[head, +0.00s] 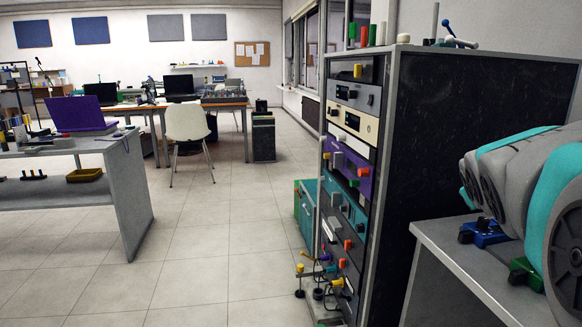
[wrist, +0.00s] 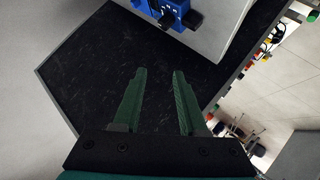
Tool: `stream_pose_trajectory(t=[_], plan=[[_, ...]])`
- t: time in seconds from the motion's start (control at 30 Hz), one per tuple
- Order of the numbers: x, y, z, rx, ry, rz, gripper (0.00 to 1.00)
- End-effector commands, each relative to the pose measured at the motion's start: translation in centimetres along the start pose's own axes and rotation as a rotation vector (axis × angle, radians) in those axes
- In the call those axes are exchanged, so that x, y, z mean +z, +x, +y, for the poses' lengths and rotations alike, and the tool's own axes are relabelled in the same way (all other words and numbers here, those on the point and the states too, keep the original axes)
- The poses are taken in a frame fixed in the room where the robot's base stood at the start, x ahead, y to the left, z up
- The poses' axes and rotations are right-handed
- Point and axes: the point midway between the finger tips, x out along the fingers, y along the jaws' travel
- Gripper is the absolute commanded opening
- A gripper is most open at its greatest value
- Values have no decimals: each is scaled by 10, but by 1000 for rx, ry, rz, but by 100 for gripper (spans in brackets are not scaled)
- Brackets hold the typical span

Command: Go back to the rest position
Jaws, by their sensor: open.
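My gripper (wrist: 158,98) shows in the wrist view with its two green fingers apart and nothing between them. Behind the fingers is the dark side panel (wrist: 85,75) of the equipment rack. In the head view the grey and teal arm on the right is mine, folded beside a grey surface; its gripper does not show there.
The equipment rack (head: 475,130) with several coloured modules stands close at the right. A blue device (head: 484,233) and a green one (head: 524,272) sit on the grey bench (head: 440,240) next to my arm. A grey table (head: 125,185) stands left. The tiled floor (head: 215,225) between is clear.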

Motion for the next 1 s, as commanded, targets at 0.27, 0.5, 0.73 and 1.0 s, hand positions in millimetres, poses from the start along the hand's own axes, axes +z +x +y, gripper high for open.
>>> stream_pose_trajectory(t=[0.27, 0.5, 0.73, 1.0], plan=[[124, -51, -169, -352, 114, -382, 41], [230, -141, -273, -584, 123, -738, 41], [283, -202, -308, -682, 99, -940, 41], [283, -202, -308, -682, 99, -940, 41]])
